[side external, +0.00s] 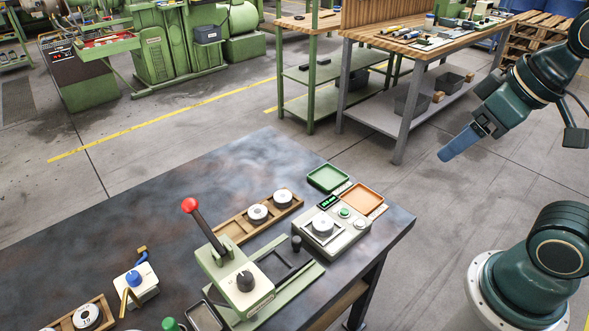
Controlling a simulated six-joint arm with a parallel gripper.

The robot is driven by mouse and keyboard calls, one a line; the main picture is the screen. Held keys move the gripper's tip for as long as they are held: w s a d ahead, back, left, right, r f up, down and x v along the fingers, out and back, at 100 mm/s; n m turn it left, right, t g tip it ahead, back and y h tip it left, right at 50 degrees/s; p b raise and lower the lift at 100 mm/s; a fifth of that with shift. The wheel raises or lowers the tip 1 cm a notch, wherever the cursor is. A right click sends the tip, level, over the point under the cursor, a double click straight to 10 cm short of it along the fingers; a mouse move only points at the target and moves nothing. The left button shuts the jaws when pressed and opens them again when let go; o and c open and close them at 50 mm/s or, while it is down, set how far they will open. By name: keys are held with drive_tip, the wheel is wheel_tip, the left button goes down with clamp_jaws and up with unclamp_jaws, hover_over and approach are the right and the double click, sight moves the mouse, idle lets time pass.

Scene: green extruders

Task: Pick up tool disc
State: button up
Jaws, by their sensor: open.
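Several white discs with grey centres are in view, and I cannot tell which one is the tool disc. One disc (257,213) and another disc (283,198) sit in a wooden rack (233,228) at the back of the dark table. A third disc (322,224) rests on a grey device with a green display (345,240). Another disc (87,316) sits in a wooden rack at the lower left. My gripper (447,153) is open and empty, with blue fingers, in the air beyond the table's right edge, well apart from the discs.
A green press (239,283) with a red-knobbed lever stands in front of the rack. A green tray (328,179) and an orange tray (361,199) lie behind the grey device. A white block with a blue knob (135,281) stands left. The table's (120,215) back left is clear.

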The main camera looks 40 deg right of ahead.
drive_tip(key=w+f+n+g+y, duration=0.1)
drive_tip(key=w+f+n+g, duration=0.2)
drive_tip(key=w, duration=0.4)
drive_tip(key=w+f+n+y, duration=0.1)
drive_tip(key=w+f+n, duration=0.3)
drive_tip(key=w+n, duration=0.15)
drive_tip(key=w+f+n+y, duration=0.1)
drive_tip(key=w+f+n, duration=0.2)
drive_tip(key=f, duration=0.4)
drive_tip(key=w+d+f+n+g+y, duration=0.1)
drive_tip(key=w+f+n, duration=0.3)
drive_tip(key=f, duration=0.3)
drive_tip(key=shift+w+d+g+y, duration=0.15)
drive_tip(key=shift+w+g+y, duration=0.2)
drive_tip(key=shift+w, duration=0.45)
drive_tip(key=shift+f, duration=0.1)
approach(323, 222)
drive_tip(key=x, duration=0.2)
drive_tip(key=shift+s+f, duration=0.2)
drive_tip(key=shift+f, duration=0.15)
drive_tip(key=shift+w+f, duration=0.1)
drive_tip(key=shift+f, duration=0.2)
drive_tip(key=shift+a+f, duration=0.1)
drive_tip(key=shift+a, duration=0.15)
drive_tip(key=shift+x, duration=2.5)
